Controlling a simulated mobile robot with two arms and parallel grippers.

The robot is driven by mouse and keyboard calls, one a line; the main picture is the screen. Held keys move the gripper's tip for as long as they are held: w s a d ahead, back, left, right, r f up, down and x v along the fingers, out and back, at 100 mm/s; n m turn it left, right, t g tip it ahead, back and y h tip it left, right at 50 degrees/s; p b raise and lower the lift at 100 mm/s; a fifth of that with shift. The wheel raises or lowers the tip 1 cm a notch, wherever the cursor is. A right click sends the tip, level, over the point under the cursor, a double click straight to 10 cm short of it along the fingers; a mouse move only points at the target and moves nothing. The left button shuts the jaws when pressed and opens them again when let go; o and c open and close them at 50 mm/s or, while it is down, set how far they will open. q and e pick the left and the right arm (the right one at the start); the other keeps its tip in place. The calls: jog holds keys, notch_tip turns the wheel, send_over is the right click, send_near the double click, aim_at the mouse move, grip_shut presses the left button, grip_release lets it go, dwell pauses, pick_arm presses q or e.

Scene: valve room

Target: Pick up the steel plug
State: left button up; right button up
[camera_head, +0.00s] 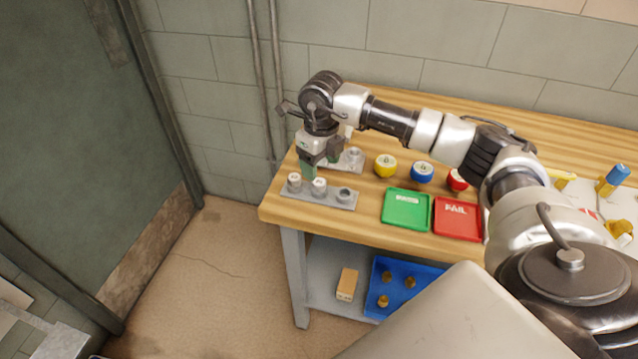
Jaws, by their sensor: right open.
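Several small steel pieces stand in a grey rack (330,201) at the left front corner of the wooden table. One steel plug (293,182) is at the left, another (319,186) is in the middle, and a lower metal piece (344,194) is at the right. I cannot tell which is the steel plug meant. My right gripper (319,168) points down, open, just above and behind the middle piece. Its fingers partly hide a second grey rack behind, which holds another metal piece (355,156). My left gripper is not in view.
A yellow (385,165), a blue (422,173) and a red valve piece (457,180) stand right of the racks. A green tray (406,209) and a red FAIL tray (458,219) lie in front. A lower shelf holds a blue bin (376,275) and a wooden block (347,284).

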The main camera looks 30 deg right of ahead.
aim_at(319, 182)
notch_tip(319, 182, down, 4)
jog(key=shift+a+f+p, duration=0.1)
jog(key=shift+f+p, duration=0.05)
jog(key=shift+p, duration=0.65)
jog(key=shift+w+f, duration=0.1)
jog(key=shift+f, duration=0.5)
jog(key=shift+r, duration=0.1)
jog(key=c, duration=1.1)
